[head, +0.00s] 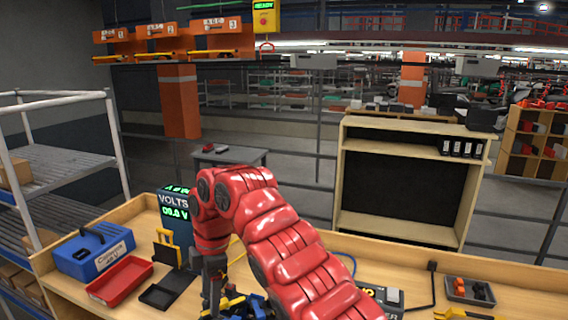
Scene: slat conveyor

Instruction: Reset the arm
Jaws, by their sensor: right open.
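My red right arm (285,235) reaches in from the bottom of the head view, bends at a raised joint, and points down at the workbench. My right gripper (213,298) hangs at its end, dark and low over the bench near the bottom edge. It is open, and I see nothing held in it. Small blue and yellow parts (245,303) lie close beside it; whether they touch it is unclear. My arm hides the middle of the bench. My left gripper does not show.
On the wooden bench stand a blue case (93,252), a red tray (120,280), a small black tray (168,288) and a volt meter (174,222). A dark tray with orange and grey parts (470,291) is at the right. A wooden shelf (345,180) stands behind.

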